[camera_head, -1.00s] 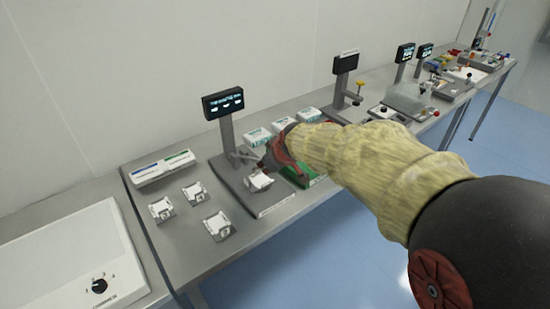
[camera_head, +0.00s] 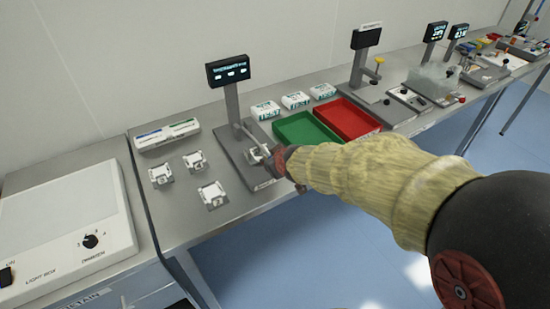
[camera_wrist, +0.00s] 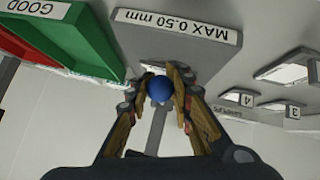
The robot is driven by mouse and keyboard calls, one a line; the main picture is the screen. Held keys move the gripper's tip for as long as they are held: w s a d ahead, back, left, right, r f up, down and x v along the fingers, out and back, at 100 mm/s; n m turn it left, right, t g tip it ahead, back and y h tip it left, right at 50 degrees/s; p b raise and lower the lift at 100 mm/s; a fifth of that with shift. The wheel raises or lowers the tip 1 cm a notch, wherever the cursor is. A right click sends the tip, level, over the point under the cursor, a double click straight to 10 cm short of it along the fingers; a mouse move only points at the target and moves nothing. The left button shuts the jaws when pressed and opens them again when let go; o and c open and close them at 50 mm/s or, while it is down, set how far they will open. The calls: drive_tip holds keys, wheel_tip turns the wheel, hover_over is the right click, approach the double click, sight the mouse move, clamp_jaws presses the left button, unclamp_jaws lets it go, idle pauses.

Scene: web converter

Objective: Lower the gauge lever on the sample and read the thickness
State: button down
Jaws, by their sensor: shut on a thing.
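The thickness gauge has a dark display (camera_head: 228,71) on a grey post above a flat grey base (camera_head: 240,172). Its screen is lit, but the digits are too small to read. A thin grey lever (camera_head: 248,136) slopes from the post down toward my gripper (camera_head: 284,160). A white sample (camera_head: 254,155) lies on the base by the lever, partly hidden. In the wrist view, the fingers of my gripper (camera_wrist: 164,95) are shut around the lever's blue ball knob (camera_wrist: 158,90). The base's "MAX 0.50 mm" label (camera_wrist: 172,23) shows upside down there.
Several white samples, such as (camera_head: 212,195), lie left of the gauge. Green (camera_head: 305,129) and red (camera_head: 348,118) trays stand to its right, with white packs (camera_head: 295,100) behind. A light box (camera_head: 70,215) is at left. Other instruments stand farther right.

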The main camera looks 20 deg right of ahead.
drive_tip(key=shift+s+f, duration=0.1)
drive_tip(key=shift+f, duration=0.05)
drive_tip(key=c, duration=1.9)
unclamp_jaws()
drive_tip(key=shift+s, duration=0.1)
drive_tip(key=o, duration=0.4)
drive_tip(key=shift+c, duration=0.2)
drive_tip(key=shift+r, duration=0.2)
drive_tip(key=v, duration=1.1)
drive_tip(key=shift+s+r, duration=0.25)
drive_tip(key=shift+r, duration=0.05)
